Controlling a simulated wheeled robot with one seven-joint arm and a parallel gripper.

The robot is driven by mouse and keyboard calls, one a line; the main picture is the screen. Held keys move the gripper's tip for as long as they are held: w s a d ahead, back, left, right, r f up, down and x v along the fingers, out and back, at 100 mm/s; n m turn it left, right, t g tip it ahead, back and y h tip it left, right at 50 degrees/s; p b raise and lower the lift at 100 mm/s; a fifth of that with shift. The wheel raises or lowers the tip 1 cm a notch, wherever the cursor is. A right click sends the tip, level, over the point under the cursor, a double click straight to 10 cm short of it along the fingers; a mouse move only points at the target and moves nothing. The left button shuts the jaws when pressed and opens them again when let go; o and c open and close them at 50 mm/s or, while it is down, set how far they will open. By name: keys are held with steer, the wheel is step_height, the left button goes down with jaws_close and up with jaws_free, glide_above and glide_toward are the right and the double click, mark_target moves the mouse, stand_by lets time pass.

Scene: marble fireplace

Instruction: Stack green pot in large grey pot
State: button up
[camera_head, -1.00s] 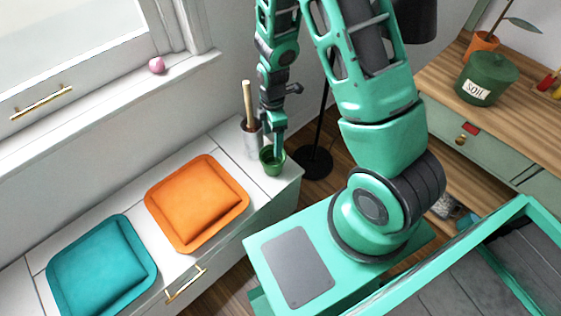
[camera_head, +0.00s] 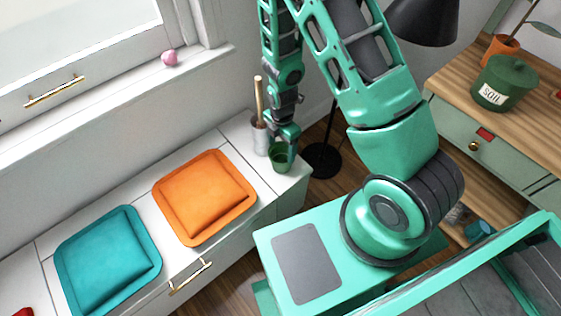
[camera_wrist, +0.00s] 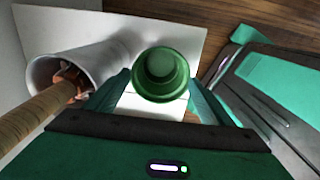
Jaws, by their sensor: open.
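The small green pot (camera_head: 281,157) stands upright on the white bench near its right end. In the wrist view the green pot (camera_wrist: 161,75) is seen from above, between my two fingers. My gripper (camera_head: 285,138) is open, pointing down at the green pot, with a finger on either side of it in the wrist view (camera_wrist: 160,90). I cannot tell whether the fingers touch it. A taller grey pot (camera_head: 260,140) stands just left of the green pot, with a wooden handle sticking up from it. The grey pot (camera_wrist: 95,60) is also at the left in the wrist view.
An orange cushion (camera_head: 205,196) and a teal cushion (camera_head: 107,262) lie on the bench to the left. A black floor lamp (camera_head: 325,155) stands behind the bench's right end.

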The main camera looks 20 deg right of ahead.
mark_target(282, 160)
steer(key=shift+f, duration=4.15)
steer(key=c, duration=0.7)
steer(key=shift+c, duration=0.3)
steer(key=shift+r, duration=0.2)
